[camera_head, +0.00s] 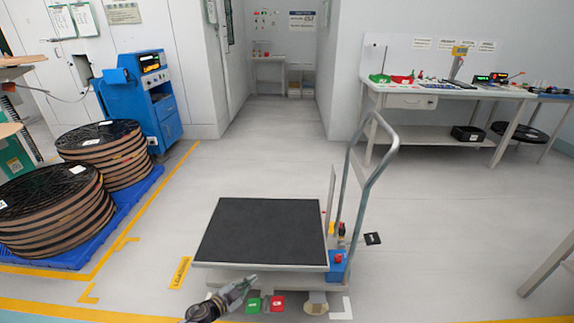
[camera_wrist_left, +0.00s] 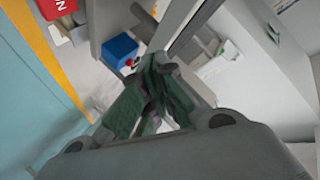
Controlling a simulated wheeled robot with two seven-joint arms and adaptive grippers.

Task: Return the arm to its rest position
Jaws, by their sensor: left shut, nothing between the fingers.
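My left gripper (camera_head: 246,282) shows at the bottom of the head view, at the near edge of a flat cart (camera_head: 262,230) with a black top. It is shut and empty. In the left wrist view its fingers (camera_wrist_left: 155,95) come together, with a blue box (camera_wrist_left: 120,50) just beyond them. The same blue box with a red top (camera_head: 337,265) shows at the cart's near right corner in the head view. My right gripper is in neither view.
Stacked reels (camera_head: 50,208) stand on a blue pallet (camera_head: 130,218) at the left. A blue machine (camera_head: 145,95) is behind them. A workbench (camera_head: 410,92) with small items stands at the back right. Green and red pieces (camera_head: 277,303) lie by the cart. The floor beyond the cart is clear.

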